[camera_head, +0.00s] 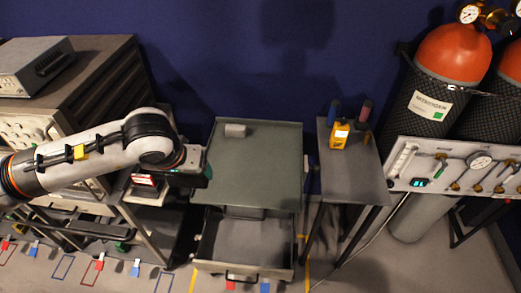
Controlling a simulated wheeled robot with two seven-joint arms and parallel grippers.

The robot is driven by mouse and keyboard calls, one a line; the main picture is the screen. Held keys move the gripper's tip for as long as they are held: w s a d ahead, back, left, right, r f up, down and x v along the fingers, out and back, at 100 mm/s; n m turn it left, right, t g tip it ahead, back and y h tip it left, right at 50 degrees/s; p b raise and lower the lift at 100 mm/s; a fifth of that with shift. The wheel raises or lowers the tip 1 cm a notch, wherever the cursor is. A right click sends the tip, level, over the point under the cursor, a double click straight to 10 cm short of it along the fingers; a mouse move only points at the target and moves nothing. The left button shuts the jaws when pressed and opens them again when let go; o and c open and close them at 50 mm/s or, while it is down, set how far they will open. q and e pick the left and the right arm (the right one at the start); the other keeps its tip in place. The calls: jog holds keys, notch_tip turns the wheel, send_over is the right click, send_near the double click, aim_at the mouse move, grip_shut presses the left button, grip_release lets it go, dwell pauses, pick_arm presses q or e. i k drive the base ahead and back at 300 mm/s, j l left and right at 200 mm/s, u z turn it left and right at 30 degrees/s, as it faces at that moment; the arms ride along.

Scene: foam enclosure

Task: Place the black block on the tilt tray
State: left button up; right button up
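My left arm comes in from the left, and its gripper (203,168) is above the left edge of a grey-green flat tray top (262,172) on a cart. The gripper is small, dark and seen from above; I cannot tell if its fingers are open or shut, or if they hold anything. A small grey block (235,130) lies on the tray top near its back left, apart from the gripper. No clearly black block can be made out; dark parts around the gripper are hard to separate. My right gripper is not in view.
An open, empty-looking drawer (245,244) sticks out below the tray top. A side table (352,180) at right holds a yellow meter (339,134) and bottles. Gas cylinders (452,54) and a gauge panel (455,166) stand far right. Equipment racks fill the left.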

aim_at(278, 138)
jog(key=i+l+u, duration=0.2)
jog(key=l, duration=1.8)
jog(key=k, duration=0.1)
